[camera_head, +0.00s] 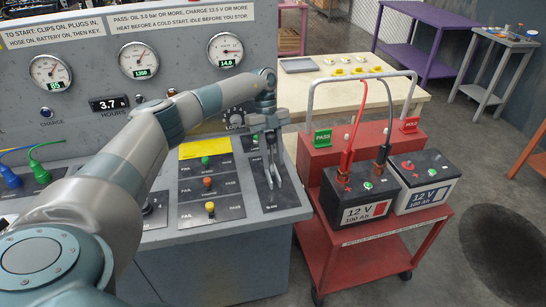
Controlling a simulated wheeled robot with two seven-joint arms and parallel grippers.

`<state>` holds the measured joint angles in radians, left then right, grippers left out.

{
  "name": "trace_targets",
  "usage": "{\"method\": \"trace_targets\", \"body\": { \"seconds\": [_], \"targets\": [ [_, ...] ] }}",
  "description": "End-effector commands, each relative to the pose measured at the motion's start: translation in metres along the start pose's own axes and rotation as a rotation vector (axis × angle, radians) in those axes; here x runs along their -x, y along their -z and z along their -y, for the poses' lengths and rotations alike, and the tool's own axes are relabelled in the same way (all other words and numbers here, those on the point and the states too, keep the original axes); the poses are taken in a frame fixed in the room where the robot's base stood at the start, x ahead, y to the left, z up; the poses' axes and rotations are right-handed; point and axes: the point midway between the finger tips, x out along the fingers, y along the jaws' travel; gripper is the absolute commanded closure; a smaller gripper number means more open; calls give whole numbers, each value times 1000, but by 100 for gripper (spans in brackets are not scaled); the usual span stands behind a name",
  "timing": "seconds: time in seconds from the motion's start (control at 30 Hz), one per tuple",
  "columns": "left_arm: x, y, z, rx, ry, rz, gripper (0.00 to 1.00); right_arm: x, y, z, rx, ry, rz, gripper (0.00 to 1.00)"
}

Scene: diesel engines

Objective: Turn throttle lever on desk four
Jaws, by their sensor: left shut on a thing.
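My left arm reaches in from the left across the grey engine desk (262,217). My left gripper (273,178) points down over the dark throttle plate (291,200) at the desk's right end. It is shut on the throttle lever there, which is mostly hidden by the fingers. "SLOW" seems to be printed at the near end of the plate. My right gripper is not in view.
Three pass/fail switches (207,182) stand just left of the throttle plate. Gauges (139,60) line the upright panel behind. A red cart (352,262) with two 12 V batteries (356,196) stands close on the right. A pale table (340,95) is behind.

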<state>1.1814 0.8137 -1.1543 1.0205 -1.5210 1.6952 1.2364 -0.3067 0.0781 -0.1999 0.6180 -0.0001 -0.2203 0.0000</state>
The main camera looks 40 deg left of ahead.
Motion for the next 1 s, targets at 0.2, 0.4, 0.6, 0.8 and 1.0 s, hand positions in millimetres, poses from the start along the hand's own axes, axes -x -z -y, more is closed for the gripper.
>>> {"method": "trace_targets", "body": {
  "seconds": [0.2, 0.4, 0.6, 0.8, 1.0],
  "targets": [
    [0, 0, 0, -1, 0, 0, 53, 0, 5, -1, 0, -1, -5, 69],
    [0, 0, 0, -1, -1, 0, 53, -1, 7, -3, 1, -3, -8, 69],
    [8, 0, 0, 0, 0, 1, 53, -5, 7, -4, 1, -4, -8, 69],
    [32, -1, 1, -1, 3, 2, 53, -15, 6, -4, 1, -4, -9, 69],
    [69, -1, 2, -1, 3, 2, 53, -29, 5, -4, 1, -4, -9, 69]
  ]
}}
